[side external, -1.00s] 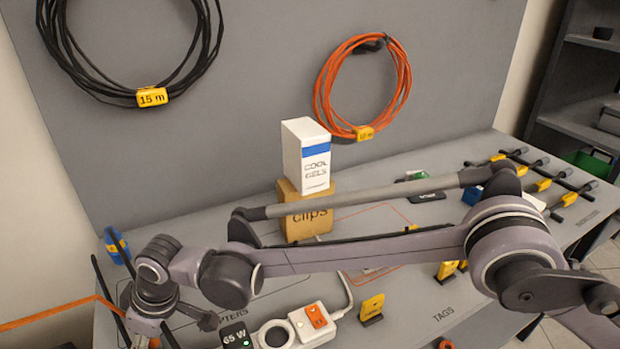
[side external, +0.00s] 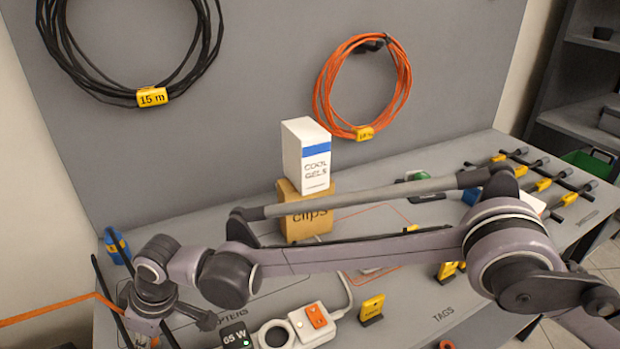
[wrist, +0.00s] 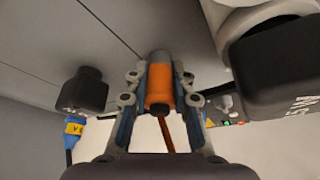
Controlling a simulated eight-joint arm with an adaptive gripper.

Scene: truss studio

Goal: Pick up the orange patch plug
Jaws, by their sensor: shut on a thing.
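In the wrist view my gripper (wrist: 160,88) is shut on the orange patch plug (wrist: 160,92). The plug has an orange body with a grey end, and lies between the two fingers, grey end pointing away from the camera. Its thin orange cable (wrist: 168,132) runs back toward my wrist. In the side view the orange cable (side external: 50,311) reaches in from the left edge to my gripper. The fingertips are low at the left there, and the plug is mostly hidden. I cannot tell how far it is above the bench.
A black 65 W block (side external: 236,336) and a white power strip (side external: 314,324) stand right of my gripper. A clips box (side external: 307,222) carries a white cool gels box (side external: 307,156). A blue connector (side external: 116,247) is behind. Yellow tags (side external: 372,307) stand at front.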

